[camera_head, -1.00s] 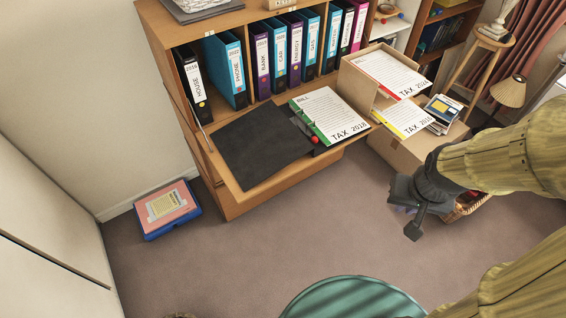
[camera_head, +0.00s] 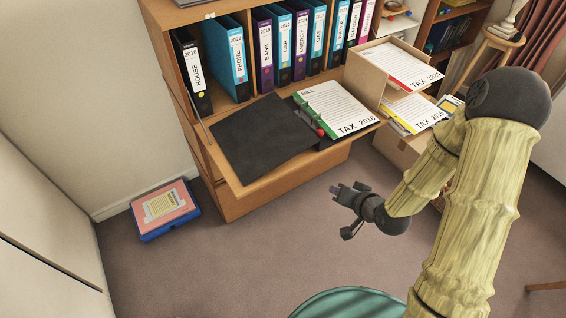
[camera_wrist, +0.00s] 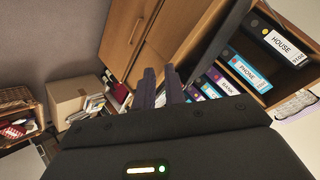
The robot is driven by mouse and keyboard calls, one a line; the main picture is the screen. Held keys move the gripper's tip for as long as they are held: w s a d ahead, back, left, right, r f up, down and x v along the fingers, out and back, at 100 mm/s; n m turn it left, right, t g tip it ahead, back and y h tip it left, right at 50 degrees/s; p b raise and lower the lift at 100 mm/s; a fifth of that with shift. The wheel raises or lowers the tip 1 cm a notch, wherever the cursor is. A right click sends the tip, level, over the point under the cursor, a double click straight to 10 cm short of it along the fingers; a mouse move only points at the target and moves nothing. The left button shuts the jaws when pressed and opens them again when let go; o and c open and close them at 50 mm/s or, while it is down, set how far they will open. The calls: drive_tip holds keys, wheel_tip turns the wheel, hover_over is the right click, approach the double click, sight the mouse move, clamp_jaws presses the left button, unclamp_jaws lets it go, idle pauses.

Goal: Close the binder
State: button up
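The black binder lies open on the fold-down desk of the bureau. Its bare black cover (camera_head: 262,138) lies flat to the left. Its right half carries a paper stack (camera_head: 338,106) with a green edge, marked TAX 2018, and a metal ring mechanism (camera_head: 310,122) with a red part beside it. My gripper (camera_head: 342,190) is in the air in front of the desk's front edge, apart from the binder. In the wrist view my gripper (camera_wrist: 160,86) shows two dark fingers with a narrow gap and nothing between them.
Upright binders (camera_head: 283,45) fill the shelf behind the desk. A cardboard tray (camera_head: 366,72) with paper stacks stands right of the binder. A blue-and-pink box (camera_head: 165,208) lies on the floor at left. A green round seat (camera_head: 350,302) is at the bottom. The carpet between is clear.

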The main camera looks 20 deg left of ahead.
drive_tip(key=s+a+f+m+t+y+b, duration=0.2)
drive_tip(key=a+m+t+y+b, duration=0.2)
drive_tip(key=a+m+y, duration=0.2)
drive_tip(key=shift+a+m+t, duration=0.2)
drive_tip(key=shift+m+t, duration=0.1)
drive_tip(key=shift+w+f, duration=0.1)
drive_tip(key=shift+f, duration=0.1)
drive_tip(key=b, duration=0.9)
approach(283, 156)
drive_tip(key=x, duration=1)
drive_tip(key=shift+f, duration=0.15)
